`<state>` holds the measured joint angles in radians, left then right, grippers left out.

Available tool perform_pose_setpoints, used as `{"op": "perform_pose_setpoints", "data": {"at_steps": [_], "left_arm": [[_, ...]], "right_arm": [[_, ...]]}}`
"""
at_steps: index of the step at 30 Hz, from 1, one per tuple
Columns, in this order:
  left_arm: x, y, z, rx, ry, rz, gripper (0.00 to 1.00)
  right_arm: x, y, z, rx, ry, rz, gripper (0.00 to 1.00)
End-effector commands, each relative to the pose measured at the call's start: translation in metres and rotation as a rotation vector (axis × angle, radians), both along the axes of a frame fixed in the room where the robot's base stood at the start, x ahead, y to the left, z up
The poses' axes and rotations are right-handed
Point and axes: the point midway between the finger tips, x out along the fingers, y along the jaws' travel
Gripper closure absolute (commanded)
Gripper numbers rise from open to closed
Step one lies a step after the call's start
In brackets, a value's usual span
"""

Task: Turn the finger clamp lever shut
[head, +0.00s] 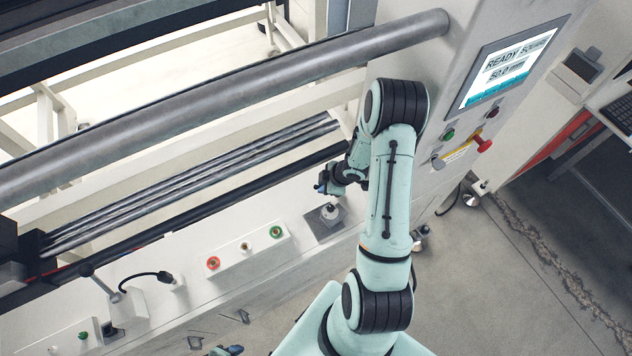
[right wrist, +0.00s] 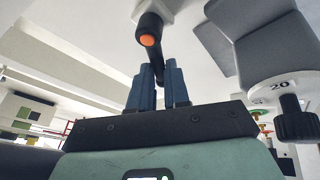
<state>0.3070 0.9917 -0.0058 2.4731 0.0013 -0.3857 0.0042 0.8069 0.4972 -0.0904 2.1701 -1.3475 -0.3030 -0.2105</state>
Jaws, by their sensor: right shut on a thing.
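The finger clamp lever (right wrist: 150,32) shows in the right wrist view as a dark rod with a thick black grip and an orange end. My right gripper (right wrist: 160,72) has its blue fingers on either side of the lever's rod and is shut on it.
A dial with a black knob (right wrist: 296,120), marked 20, is right of the fingers beside a grey block (right wrist: 240,45). A button box (head: 245,248) sits on the beam. A screen (head: 508,65) reads READY. A thick grey roller (head: 220,105) crosses above.

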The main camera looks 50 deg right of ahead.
Motion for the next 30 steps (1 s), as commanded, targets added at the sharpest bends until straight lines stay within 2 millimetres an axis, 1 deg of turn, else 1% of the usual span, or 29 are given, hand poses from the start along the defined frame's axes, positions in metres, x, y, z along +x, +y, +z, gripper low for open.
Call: {"op": "perform_pose_setpoints", "data": {"at_steps": [14, 15, 17, 18, 30], "left_arm": [[0.0017, 0.0, 0.0019, 0.0, -0.002, 0.001, 0.53], [0.0017, 0.0, 0.0019, 0.0, -0.002, 0.001, 0.53], [0.0016, 0.0001, 0.0018, 0.0, -0.002, 0.001, 0.53], [0.0017, 0.0, 0.0018, 0.0, -0.002, 0.001, 0.53], [0.0013, 0.0, 0.0014, 0.0, -0.001, 0.0, 0.53]], "right_arm": [[-0.0033, -0.0019, -0.0002, 0.0, -0.001, 0.007, 1.0], [-0.0033, -0.002, -0.0002, -0.001, -0.001, 0.006, 0.8], [-0.0033, -0.0019, -0.0003, 0.0, -0.001, 0.006, 0.61], [-0.0033, -0.002, -0.0002, 0.0, -0.001, 0.006, 0.58], [-0.0027, -0.0015, -0.0004, 0.0, 0.0, 0.005, 0.58]]}}
